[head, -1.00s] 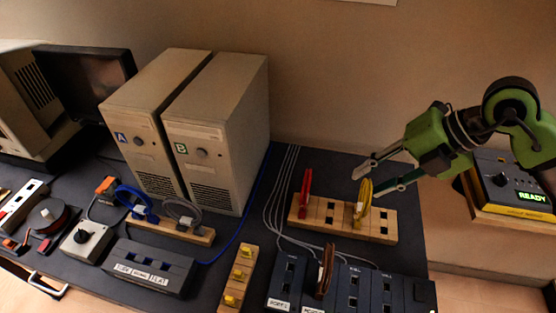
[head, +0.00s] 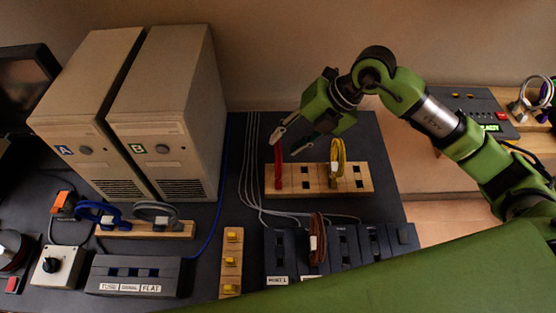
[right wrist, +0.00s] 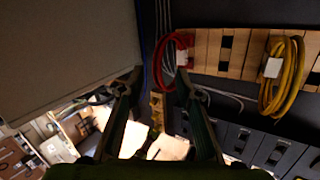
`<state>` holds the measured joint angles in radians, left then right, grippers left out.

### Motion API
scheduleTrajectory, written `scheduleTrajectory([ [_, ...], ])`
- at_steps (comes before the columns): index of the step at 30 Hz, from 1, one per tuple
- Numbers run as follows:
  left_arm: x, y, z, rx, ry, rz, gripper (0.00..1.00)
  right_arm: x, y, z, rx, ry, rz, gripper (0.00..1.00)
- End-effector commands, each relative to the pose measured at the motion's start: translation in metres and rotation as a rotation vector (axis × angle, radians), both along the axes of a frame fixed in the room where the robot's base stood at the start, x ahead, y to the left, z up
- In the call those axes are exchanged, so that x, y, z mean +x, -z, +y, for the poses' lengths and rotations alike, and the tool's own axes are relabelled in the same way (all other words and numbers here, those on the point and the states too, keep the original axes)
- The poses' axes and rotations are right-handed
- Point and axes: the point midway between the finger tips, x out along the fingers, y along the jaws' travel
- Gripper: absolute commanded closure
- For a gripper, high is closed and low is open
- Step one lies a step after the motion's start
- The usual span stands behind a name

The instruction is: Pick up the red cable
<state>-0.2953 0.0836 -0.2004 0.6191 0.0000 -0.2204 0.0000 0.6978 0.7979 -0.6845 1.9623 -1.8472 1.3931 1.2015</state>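The red cable (head: 278,165) stands upright at the left end of a wooden slotted block (head: 318,187) on the dark table. It also shows in the right wrist view as a red loop (right wrist: 160,62) with a red plug end by the block. My right gripper (head: 291,143) is open and empty, with its fingers pointing down just above and beside the red cable's top. In the right wrist view, the fingers (right wrist: 157,82) are spread, and the cable is near the right fingertip. I cannot tell whether they touch. My left gripper is not in view.
A yellow cable (head: 338,158) stands in the same block, to the right. A brown cable (head: 317,240) stands in the dark socket boxes (head: 345,250) in front. Two beige computer towers (head: 165,110) rise at the left, with blue and grey cables before them.

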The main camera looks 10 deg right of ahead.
Motion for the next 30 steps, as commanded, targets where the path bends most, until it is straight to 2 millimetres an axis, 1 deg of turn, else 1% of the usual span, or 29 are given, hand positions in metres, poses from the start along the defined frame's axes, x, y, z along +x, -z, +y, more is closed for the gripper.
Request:
scheduleTrajectory([
  [1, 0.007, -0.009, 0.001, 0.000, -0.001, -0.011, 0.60, 0.001, 0.002, 0.005, 0.001, 0.000, 0.005, 0.68],
  [4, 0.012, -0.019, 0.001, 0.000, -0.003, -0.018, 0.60, 0.006, 0.014, 0.014, 0.002, -0.001, 0.005, 0.68],
  [6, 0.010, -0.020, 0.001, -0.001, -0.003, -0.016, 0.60, 0.009, 0.024, 0.018, 0.002, 0.000, 0.005, 0.68],
  [9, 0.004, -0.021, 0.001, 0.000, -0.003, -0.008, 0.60, 0.011, 0.033, 0.022, 0.001, -0.001, 0.002, 0.68],
  [17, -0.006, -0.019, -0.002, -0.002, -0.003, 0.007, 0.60, 0.011, 0.035, 0.022, 0.000, 0.000, 0.000, 0.68],
  [18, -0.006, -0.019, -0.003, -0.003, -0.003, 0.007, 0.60, 0.011, 0.035, 0.022, 0.000, 0.000, 0.000, 0.79],
  [20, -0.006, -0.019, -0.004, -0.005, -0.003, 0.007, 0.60, 0.011, 0.035, 0.022, 0.000, 0.000, 0.000, 0.94],
  [21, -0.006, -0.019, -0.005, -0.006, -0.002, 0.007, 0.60, 0.011, 0.035, 0.022, 0.000, 0.000, 0.000, 1.00],
  [30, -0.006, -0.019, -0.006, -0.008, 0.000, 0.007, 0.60, 0.011, 0.035, 0.022, -0.001, -0.001, 0.001, 1.00],
])
